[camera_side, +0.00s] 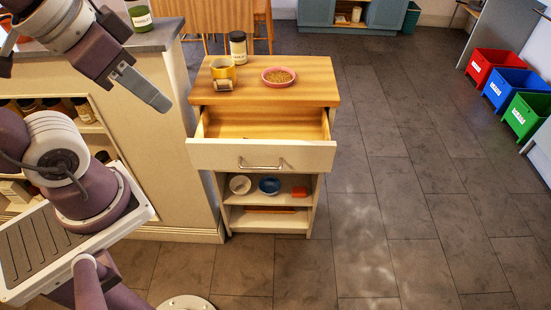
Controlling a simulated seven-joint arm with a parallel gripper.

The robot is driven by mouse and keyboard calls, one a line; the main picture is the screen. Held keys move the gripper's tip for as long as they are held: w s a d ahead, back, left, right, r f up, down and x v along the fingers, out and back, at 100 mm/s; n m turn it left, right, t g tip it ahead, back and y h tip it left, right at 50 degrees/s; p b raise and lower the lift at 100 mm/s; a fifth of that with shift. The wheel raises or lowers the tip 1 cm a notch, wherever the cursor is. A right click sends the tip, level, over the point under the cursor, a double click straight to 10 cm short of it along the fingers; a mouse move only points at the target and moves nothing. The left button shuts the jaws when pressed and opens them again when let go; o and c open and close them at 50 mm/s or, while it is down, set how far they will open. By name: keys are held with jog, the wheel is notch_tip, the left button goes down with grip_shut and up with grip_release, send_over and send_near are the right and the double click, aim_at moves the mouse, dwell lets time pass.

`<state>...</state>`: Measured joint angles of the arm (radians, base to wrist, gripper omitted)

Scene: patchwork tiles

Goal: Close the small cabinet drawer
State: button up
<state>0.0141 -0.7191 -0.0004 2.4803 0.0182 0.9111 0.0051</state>
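The small cabinet (313,92) stands in the middle of the view, with a wooden top and pale sides. Its drawer (215,155) is pulled out toward the front, showing the wooden inside. The drawer's metal handle (261,164) is on the front panel. My gripper (154,97) is up at the left, apart from the drawer and to the left of the cabinet. Its fingers are seen edge-on, so whether they are open or shut does not show.
Bowls sit on the open shelf below. A counter (160,36) stands close on the left. The tiled floor (400,190) to the right is clear.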

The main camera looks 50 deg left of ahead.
aim_at(298, 135)
jog(key=w+m+g+y, duration=0.1)
jog(key=w+m, duration=0.1)
jog(key=w+f+m+g+y, duration=0.1)
jog(key=w+m, duration=0.1)
jog(key=w, duration=0.1)
jog(key=w+f+m+g+y, duration=0.1)
jog(key=w+g, duration=0.1)
jog(key=shift+w+f+m, duration=0.15)
jog(key=shift+w+m, duration=0.2)
jog(key=shift+m, duration=0.05)
grip_shut()
jog(key=w+d+f+m+t+y, duration=0.1)
jog(key=w+d+f+m+y, duration=0.45)
jog(key=f, duration=0.35)
jog(key=w+d+f+m+t+y, duration=0.1)
jog(key=w+d+f+m+y, duration=0.35)
jog(key=w+f+m, duration=0.3)
jog(key=s+d+f+m+t, duration=0.1)
jog(key=d+f+m+t, duration=0.3)
jog(key=f, duration=0.4)
jog(key=s+d+f+m+t, duration=0.2)
jog(key=f+m+t, duration=0.25)
jog(key=f, duration=0.35)
jog(key=shift+n+t, duration=0.35)
jog(key=shift+t, duration=0.1)
jog(key=x, duration=1.4)
jog(key=shift+w+f, duration=0.2)
jog(key=shift+f, duration=0.05)
